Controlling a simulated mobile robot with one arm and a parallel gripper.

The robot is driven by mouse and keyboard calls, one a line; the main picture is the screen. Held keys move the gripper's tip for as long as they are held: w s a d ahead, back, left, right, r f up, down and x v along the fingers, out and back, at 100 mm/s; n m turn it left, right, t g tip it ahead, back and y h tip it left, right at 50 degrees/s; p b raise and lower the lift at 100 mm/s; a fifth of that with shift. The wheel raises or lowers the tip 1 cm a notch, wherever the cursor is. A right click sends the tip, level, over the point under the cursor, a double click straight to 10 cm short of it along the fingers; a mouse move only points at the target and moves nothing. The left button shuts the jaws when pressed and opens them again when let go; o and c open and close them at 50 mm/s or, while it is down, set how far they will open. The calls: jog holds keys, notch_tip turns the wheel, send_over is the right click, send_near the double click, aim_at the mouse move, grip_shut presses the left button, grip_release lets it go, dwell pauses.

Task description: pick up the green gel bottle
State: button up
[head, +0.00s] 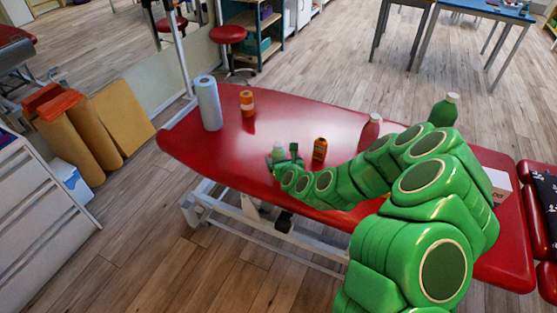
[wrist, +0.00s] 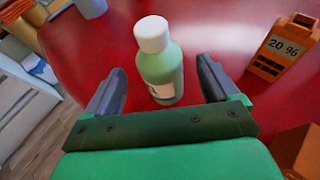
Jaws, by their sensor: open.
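A pale green bottle (wrist: 163,72) with a white cap and a white label stands upright on the red treatment table (head: 190,130). It also shows near the table's front edge in the head view (head: 278,154), partly hidden by my gripper (head: 285,162). In the wrist view my gripper (wrist: 162,82) is open, with one finger on each side of the bottle. I see gaps between the bottle and both fingers, so the jaws are not closed on it. A darker green bottle (head: 444,110) with a pale cap stands farther right, behind my arm.
A pinkish bottle (head: 372,127) and white box (head: 498,184) are right.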

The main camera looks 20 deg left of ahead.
aim_at(281, 158)
jog(key=shift+x, duration=2.05)
jog(key=c, duration=1.3)
jog(key=shift+o, duration=0.2)
jog(key=shift+r, duration=5)
